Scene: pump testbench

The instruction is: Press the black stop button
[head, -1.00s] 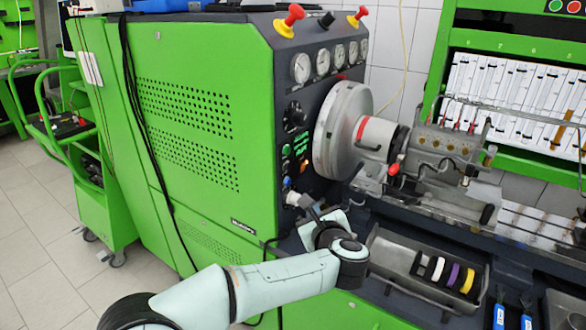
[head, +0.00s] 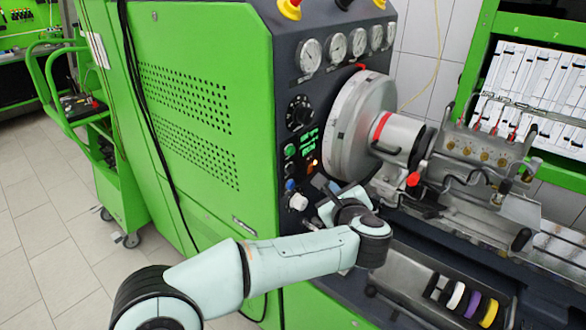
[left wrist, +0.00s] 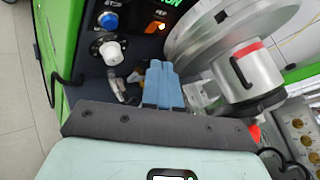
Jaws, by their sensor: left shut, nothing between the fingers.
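The control panel (head: 310,120) is on the dark front of the green machine. A green button (head: 290,150) sits above a small dark button (head: 289,168), which looks like the black stop button. A blue button (head: 290,185) and a white knob (head: 298,202) are below. My left gripper (head: 322,183) is in front of the panel, right of the buttons, partly hidden by its own wrist. In the left wrist view its blue fingers (left wrist: 162,80) are together and empty, right of the white knob (left wrist: 110,52) and blue button (left wrist: 108,20). Contact cannot be told.
A large round metal chuck (head: 350,125) stands close to the right of the panel and gripper. Gauges (head: 335,48) and red-yellow knobs (head: 289,9) are above. A metal tray (head: 430,290) with coloured rings is at lower right. Floor (head: 50,230) is open at left.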

